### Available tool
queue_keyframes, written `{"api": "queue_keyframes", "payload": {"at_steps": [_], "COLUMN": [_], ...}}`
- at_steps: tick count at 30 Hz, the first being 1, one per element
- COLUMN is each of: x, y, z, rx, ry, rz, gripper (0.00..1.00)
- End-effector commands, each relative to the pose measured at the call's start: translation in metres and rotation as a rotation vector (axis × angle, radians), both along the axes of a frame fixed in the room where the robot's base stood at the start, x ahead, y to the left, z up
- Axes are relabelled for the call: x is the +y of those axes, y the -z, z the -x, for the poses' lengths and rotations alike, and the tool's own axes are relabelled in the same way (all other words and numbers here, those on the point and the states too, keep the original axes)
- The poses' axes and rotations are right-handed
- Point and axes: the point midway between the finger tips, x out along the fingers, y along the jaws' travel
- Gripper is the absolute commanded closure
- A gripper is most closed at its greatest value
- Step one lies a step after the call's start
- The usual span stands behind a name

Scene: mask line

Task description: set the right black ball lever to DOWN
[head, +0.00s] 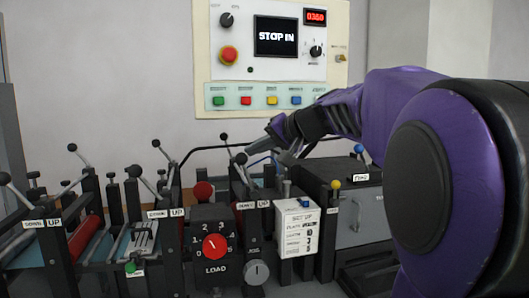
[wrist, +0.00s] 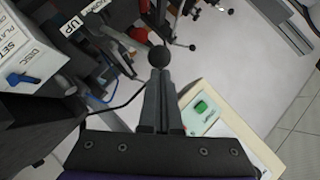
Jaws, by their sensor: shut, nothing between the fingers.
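The right black ball lever (head: 241,158) stands on the right-hand post of the machine, above a plate (head: 256,204) that reads DOWN and UP. Its shaft slants up to the left. My gripper (head: 262,147) comes in from the right, its fingertips close beside the ball. In the wrist view my gripper (wrist: 160,76) has its fingers together with nothing between them. A black ball (wrist: 159,56) lies right at the fingertips there; whether they touch it I cannot tell. The UP plate (wrist: 74,23) is at the upper left of that view.
Other black ball levers (head: 134,171) stand to the left. A yellow knob (head: 335,185) and a grey box (head: 358,221) are to the right. A control panel (head: 272,92) hangs behind.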

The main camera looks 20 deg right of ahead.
Motion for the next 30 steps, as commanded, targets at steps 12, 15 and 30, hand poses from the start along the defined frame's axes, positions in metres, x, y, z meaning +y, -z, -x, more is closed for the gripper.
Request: {"api": "queue_keyframes", "payload": {"at_steps": [12, 15, 30], "x": [0.03, 0.033, 0.035], "y": [0.005, 0.006, 0.006], "z": [0.0, 0.0, 0.0], "rx": [0.001, 0.002, 0.002], "ry": [-0.002, -0.001, -0.001], "rz": [0.157, 0.155, 0.153], "gripper": [1.0, 1.0, 1.0]}}
